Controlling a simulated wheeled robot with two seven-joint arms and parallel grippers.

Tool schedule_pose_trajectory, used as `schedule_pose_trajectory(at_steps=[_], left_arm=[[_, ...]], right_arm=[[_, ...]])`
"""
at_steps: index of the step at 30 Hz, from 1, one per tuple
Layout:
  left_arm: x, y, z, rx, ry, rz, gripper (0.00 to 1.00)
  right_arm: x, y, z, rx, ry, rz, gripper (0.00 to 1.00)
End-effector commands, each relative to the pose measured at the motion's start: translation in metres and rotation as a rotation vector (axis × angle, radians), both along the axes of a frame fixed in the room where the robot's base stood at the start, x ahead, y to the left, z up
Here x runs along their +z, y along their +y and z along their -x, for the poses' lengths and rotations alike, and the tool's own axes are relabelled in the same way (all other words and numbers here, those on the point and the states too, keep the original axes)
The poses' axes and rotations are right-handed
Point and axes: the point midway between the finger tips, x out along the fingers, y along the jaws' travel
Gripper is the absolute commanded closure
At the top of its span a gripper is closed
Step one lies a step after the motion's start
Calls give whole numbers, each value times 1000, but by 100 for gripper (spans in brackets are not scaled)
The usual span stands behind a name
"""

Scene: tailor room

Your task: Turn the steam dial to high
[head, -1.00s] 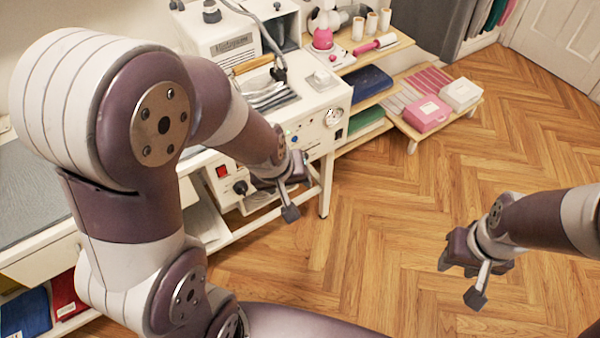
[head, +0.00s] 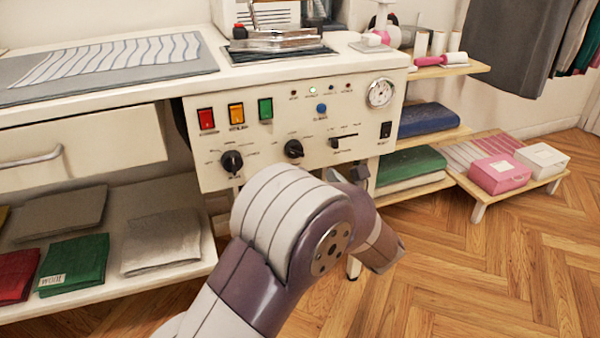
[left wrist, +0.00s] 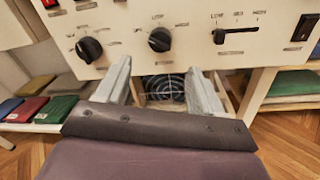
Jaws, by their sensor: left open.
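The white control panel (head: 262,185) has two black round dials, a left dial (head: 231,161) and a middle dial (head: 293,149). Their labels are too small to read, so I cannot tell which one is the steam dial. In the left wrist view the left dial (left wrist: 88,49) and middle dial (left wrist: 160,39) show clearly. My left gripper (left wrist: 159,70) is open and empty, its fingers pointing at the panel just below the middle dial, apart from it. In the head view it is mostly hidden by my left arm. My right gripper is out of view.
Red (head: 206,118), orange (head: 236,114) and green (head: 265,109) switches sit above the dials. A slider (head: 335,143), a gauge (head: 380,92) and a black switch (head: 386,130) are to the right. Shelves with folded cloth flank the panel. The floor (head: 480,270) at right is clear.

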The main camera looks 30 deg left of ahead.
Motion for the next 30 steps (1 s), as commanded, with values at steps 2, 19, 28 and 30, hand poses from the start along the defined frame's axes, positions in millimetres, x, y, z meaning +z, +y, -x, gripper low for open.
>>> schedule_pose_trajectory(at_steps=[2, 19, 28, 30], left_arm=[[-4, 18, -12, 5, -1, 1, 32], [0, 80, -60, -4, 4, -1, 32], [0, 80, -60, -4, 5, 0, 86], [0, 80, -60, -4, 6, -1, 86]], right_arm=[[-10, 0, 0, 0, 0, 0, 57], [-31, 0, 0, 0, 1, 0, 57], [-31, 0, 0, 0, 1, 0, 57], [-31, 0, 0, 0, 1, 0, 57]])
